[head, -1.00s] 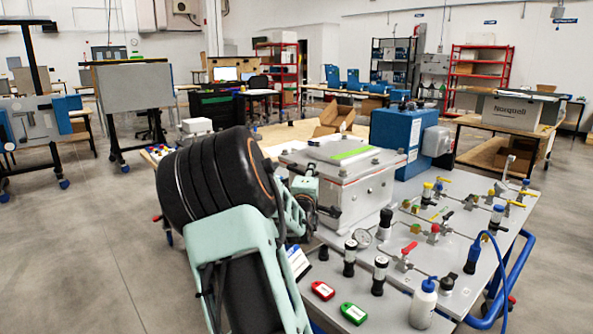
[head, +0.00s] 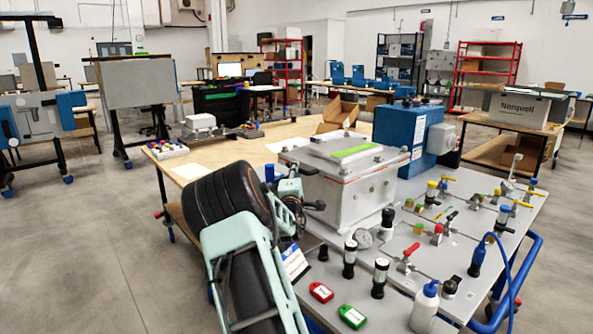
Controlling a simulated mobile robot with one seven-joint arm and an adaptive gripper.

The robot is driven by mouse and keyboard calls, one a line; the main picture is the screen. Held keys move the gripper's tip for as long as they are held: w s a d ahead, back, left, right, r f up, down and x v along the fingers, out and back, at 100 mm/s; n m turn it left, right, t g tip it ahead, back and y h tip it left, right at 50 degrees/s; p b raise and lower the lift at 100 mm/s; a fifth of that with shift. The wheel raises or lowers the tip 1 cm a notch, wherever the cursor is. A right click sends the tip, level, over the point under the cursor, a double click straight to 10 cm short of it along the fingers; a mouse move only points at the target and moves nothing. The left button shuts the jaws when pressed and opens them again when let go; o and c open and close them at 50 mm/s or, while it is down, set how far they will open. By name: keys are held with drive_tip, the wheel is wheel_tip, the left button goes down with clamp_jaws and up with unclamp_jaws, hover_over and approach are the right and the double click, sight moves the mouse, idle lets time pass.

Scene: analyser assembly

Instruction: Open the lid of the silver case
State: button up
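The silver case (head: 352,197) stands on the grey panel of the cart. Its lid (head: 345,155) is down and carries a bright green strip (head: 356,151). Bolt-like fittings sit at the lid's corners. My gripper (head: 315,206) is at the case's left front side, beside its left wall. My arm hides part of it, and it is too small to tell whether the fingers are open or touching the case.
A blue box (head: 401,135) stands right behind the case. Valves, a gauge (head: 362,239), black-and-white knobs, a white bottle (head: 425,306), and red (head: 321,291) and green (head: 352,316) tags crowd the panel. A wooden table (head: 240,150) with an open cardboard box (head: 337,115) lies behind.

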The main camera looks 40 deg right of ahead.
drive_tip(key=shift+x, duration=1.4)
drive_tip(key=shift+c, duration=0.5)
clamp_jaws()
